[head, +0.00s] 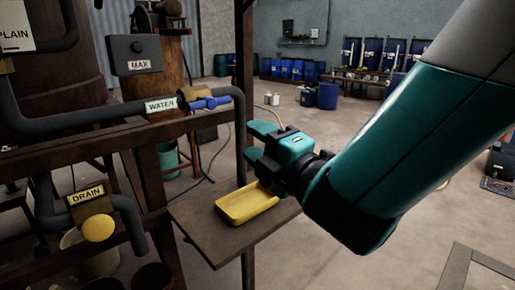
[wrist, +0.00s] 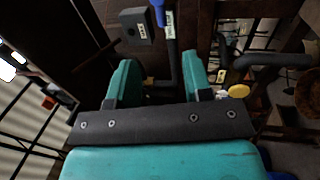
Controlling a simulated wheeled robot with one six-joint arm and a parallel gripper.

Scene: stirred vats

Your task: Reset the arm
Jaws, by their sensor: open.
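My teal arm reaches in from the right in the head view. My gripper (head: 258,145) is above a small brown shelf, near a yellow tray (head: 245,207), and points left toward the pipes. In the wrist view my gripper (wrist: 160,85) has its two teal fingers wide apart, with nothing between them. The gripper appears apart from the pipes and handles. Part of the tray's far right side is hidden by my gripper.
A WATER pipe with a blue handle (head: 211,103) and a DRAIN pipe with a yellow knob (head: 98,228) are at left. A MAX box (head: 137,54) is above. The brown shelf (head: 215,248) is below my gripper. Blue barrels (head: 290,69) stand far back. Open floor lies behind.

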